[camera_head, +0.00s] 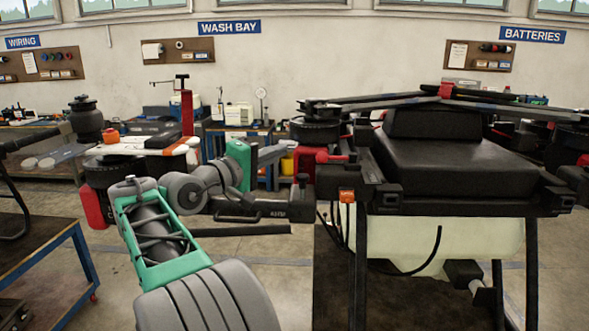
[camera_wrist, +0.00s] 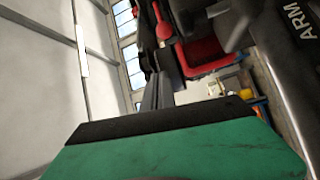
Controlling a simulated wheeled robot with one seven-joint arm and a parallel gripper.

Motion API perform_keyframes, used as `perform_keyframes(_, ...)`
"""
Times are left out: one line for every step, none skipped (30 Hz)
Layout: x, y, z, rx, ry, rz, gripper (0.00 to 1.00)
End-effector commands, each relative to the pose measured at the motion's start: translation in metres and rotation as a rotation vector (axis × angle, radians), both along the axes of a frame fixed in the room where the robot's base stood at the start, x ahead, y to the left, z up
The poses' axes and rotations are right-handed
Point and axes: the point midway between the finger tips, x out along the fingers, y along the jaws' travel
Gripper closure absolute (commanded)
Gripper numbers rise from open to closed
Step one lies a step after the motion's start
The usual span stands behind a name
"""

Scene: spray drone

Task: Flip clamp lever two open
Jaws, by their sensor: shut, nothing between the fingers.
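The spray drone (camera_head: 450,165) stands at the right in the head view. Its folding arm ends in a black block (camera_head: 285,211), whose white "ARM" lettering also shows in the wrist view (camera_wrist: 300,22). My gripper (camera_head: 283,151) is level with a red part (camera_head: 306,162) on the drone's near left side. In the wrist view my shut grey fingers (camera_wrist: 157,92) point up toward a red lever-like part (camera_wrist: 163,27) with a rounded end. A larger red bracket (camera_wrist: 205,58) sits right of it. I cannot tell which part is lever two, or whether the fingertips touch it.
A white tank (camera_head: 440,240) hangs under the drone, with a black hose and legs. A blue-framed cart (camera_head: 50,250) stands at the left. Workbenches line the back wall. Floor between cart and drone is partly clear.

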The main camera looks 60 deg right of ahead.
Motion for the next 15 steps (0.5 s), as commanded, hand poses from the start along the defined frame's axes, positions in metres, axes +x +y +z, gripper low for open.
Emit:
perform_keyframes(0.0002,-0.0002,-0.0148,0.000,0.000,0.000,1.00)
perform_keyframes(0.0001,-0.0001,-0.0175,0.000,0.000,0.000,1.00)
perform_keyframes(-0.0003,-0.0001,-0.0205,0.001,0.000,0.000,1.00)
perform_keyframes(-0.0004,-0.0003,-0.0234,0.001,0.000,-0.001,1.00)
perform_keyframes(-0.0006,-0.0004,-0.0241,0.001,-0.001,-0.001,1.00)
perform_keyframes(-0.0007,-0.0004,-0.0240,0.001,-0.001,-0.001,1.00)
perform_keyframes(-0.0008,-0.0005,-0.0236,0.001,-0.001,-0.001,1.00)
perform_keyframes(-0.0008,-0.0006,-0.0230,0.001,-0.001,-0.002,1.00)
perform_keyframes(-0.0009,-0.0006,-0.0222,0.001,-0.001,-0.002,1.00)
perform_keyframes(-0.0010,-0.0007,-0.0219,0.001,-0.001,-0.002,1.00)
perform_keyframes(-0.0009,-0.0007,-0.0218,0.001,-0.001,-0.002,1.00)
perform_keyframes(-0.0009,-0.0007,-0.0218,0.001,-0.001,-0.001,1.00)
perform_keyframes(-0.0008,-0.0006,-0.0218,0.001,-0.001,-0.001,1.00)
perform_keyframes(-0.0007,-0.0006,-0.0218,0.001,-0.001,-0.001,1.00)
perform_keyframes(-0.0006,-0.0008,-0.0217,0.002,-0.001,-0.001,1.00)
